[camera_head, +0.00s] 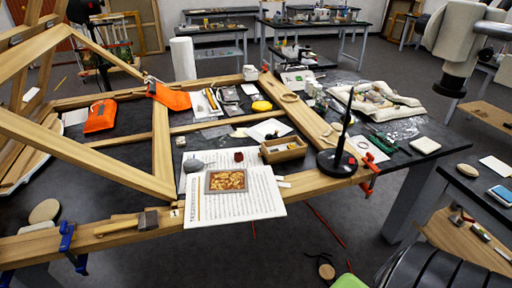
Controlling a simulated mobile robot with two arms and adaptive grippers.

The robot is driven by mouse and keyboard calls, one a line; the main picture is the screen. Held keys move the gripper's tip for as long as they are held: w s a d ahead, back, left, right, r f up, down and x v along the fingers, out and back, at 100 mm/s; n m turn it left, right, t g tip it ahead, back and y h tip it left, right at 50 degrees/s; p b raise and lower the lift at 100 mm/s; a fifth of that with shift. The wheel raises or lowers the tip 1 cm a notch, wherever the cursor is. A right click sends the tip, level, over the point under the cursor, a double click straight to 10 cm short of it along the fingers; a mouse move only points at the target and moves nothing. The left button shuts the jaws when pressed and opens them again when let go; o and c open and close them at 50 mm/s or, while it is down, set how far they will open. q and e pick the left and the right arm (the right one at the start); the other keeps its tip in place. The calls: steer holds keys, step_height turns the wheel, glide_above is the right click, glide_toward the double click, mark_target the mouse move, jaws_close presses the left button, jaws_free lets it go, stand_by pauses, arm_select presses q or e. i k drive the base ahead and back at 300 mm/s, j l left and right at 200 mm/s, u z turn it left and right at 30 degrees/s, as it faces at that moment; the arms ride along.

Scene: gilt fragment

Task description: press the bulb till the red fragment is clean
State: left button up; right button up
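A small grey rounded object (194,165), which looks like the bulb, lies on the printed sheets (262,200) at the front middle of the bench. To its right and nearer is a flat rectangular piece (226,181) with a mottled red and gold face and a greyish border. A small dark red lump (238,157) lies just behind that piece. I cannot tell for sure which of these two is the red fragment. Nothing touches the bulb.
A wooden box (283,149) and a black round-based stand with an upright rod (338,160) stand right of the sheets. A hammer (128,224) lies on the front wooden beam. Large wooden frame bars (85,158) cross the left side. Pale arm-like links (461,40) fill the upper right.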

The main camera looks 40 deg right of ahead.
mark_target(190, 163)
steer(key=i+l+z, duration=0.25)
steer(key=i+z, duration=0.55)
steer(key=i, duration=0.2)
